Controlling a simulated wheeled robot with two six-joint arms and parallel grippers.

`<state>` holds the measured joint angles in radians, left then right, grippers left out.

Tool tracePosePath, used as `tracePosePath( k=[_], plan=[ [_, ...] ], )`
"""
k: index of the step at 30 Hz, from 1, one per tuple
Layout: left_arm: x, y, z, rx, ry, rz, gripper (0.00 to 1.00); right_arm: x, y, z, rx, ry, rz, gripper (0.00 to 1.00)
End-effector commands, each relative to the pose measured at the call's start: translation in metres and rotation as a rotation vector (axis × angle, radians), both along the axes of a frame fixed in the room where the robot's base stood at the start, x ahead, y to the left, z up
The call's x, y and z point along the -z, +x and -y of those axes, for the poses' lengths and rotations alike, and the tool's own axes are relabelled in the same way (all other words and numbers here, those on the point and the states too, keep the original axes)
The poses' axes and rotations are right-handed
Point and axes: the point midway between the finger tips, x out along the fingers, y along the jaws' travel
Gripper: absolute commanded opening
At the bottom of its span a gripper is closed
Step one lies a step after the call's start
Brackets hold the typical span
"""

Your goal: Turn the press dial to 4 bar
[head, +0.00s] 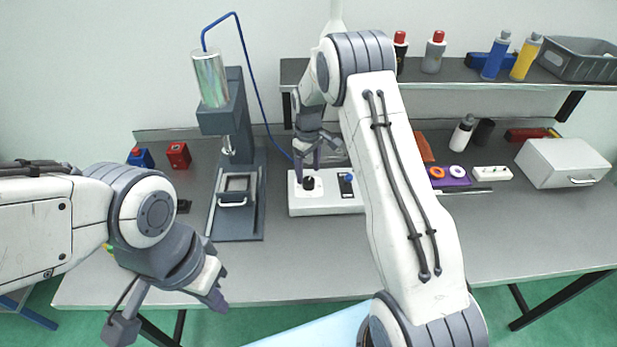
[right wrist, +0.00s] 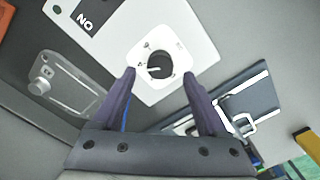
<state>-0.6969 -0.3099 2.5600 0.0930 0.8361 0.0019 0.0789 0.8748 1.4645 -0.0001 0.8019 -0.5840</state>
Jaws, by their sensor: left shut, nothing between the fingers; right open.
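The press dial (head: 309,183) is a small black knob on a white control box (head: 330,206) beside the press (head: 234,140). In the right wrist view the dial (right wrist: 158,66) sits on a white plate with small marks, too small to read. My right gripper (head: 308,163) is open above the dial. In the right wrist view its fingertips (right wrist: 160,75) lie on either side of the dial; I cannot tell whether they touch it. My left gripper (head: 217,297) is shut and empty, low at the table's front edge, away from the dial.
A blue hose (head: 247,75) runs from the press cylinder. Red (head: 178,155) and blue (head: 140,157) blocks stand left of the press. A shelf with bottles (head: 434,52) and a grey crate (head: 580,60) is at back right. A white case (head: 563,163) stands below it.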

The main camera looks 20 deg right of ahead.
Motion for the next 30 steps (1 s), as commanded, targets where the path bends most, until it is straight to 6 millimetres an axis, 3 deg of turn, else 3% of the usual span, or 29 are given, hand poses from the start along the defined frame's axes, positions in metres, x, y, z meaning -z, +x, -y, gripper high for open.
tracePosePath(
  k=[6, 12, 30],
  plan=[
    [0.015, 0.000, 0.000, 0.001, 0.000, 0.000, 0.00, -0.043, 0.001, 0.000, 0.000, 0.000, 0.006, 0.76],
    [0.020, 0.000, 0.000, 0.001, 0.000, 0.000, 0.00, -0.069, 0.001, 0.000, 0.000, 0.000, 0.004, 0.76],
    [0.020, 0.000, 0.000, 0.001, 0.000, 0.000, 0.00, -0.078, -0.001, -0.004, -0.003, 0.001, 0.002, 0.76]
  ],
)
